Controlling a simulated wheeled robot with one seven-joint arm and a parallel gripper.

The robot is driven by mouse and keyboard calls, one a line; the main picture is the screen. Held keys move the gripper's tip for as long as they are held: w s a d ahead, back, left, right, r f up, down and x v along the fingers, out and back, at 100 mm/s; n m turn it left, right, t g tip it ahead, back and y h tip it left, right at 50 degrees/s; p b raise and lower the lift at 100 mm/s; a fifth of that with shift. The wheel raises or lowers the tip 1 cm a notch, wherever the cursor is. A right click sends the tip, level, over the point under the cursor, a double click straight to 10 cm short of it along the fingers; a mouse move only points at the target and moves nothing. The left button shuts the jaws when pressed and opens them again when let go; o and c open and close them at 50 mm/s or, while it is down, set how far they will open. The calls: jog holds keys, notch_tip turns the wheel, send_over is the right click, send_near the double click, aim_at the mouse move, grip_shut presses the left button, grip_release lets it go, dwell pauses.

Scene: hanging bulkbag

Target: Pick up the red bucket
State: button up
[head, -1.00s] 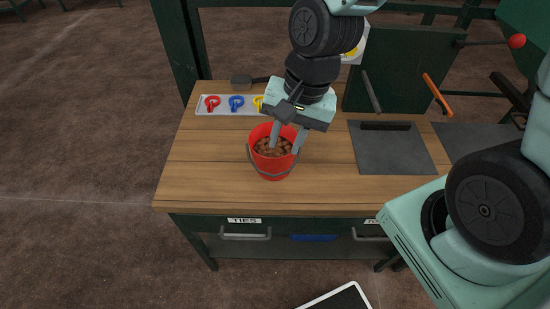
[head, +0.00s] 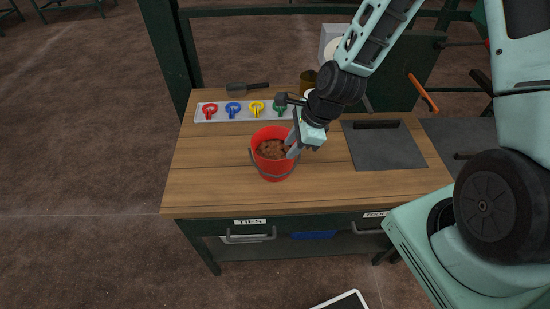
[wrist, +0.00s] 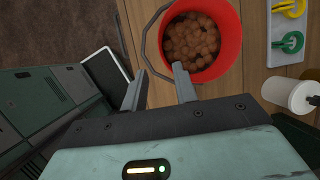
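The red bucket (head: 273,168) stands upright on the wooden bench top, filled with brown round lumps. Its grey wire handle hangs down over the front side. In the wrist view the bucket (wrist: 234,58) shows from above, with the handle out to its left. My gripper (head: 292,143) is at the bucket's right rim in the head view. In the wrist view my gripper (wrist: 160,85) has its two fingers apart, with a gap between them. The right finger overlaps the bucket's near rim; I cannot tell whether it touches. Nothing is held between the fingers.
The wooden bench (head: 210,180) has free room left of the bucket. Behind is a white tray (head: 220,113) with coloured ties. A dark plate (head: 383,148) lies to the right, and a white container (wrist: 295,95) stands near the bucket.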

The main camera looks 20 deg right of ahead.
aim_at(277, 160)
jog(key=shift+w+p+x, duration=0.2)
jog(key=shift+p+x, duration=0.6)
jog(key=shift+x, duration=1.4)
jog(key=shift+w+p+x, duration=0.15)
jog(key=shift+p+x, duration=0.65)
jog(key=shift+x, duration=1.35)
jog(key=shift+w+a+f, duration=0.15)
jog(key=shift+a+f, duration=0.1)
jog(key=shift+f, duration=0.3)
grip_shut()
jog(key=shift+w+r, duration=0.1)
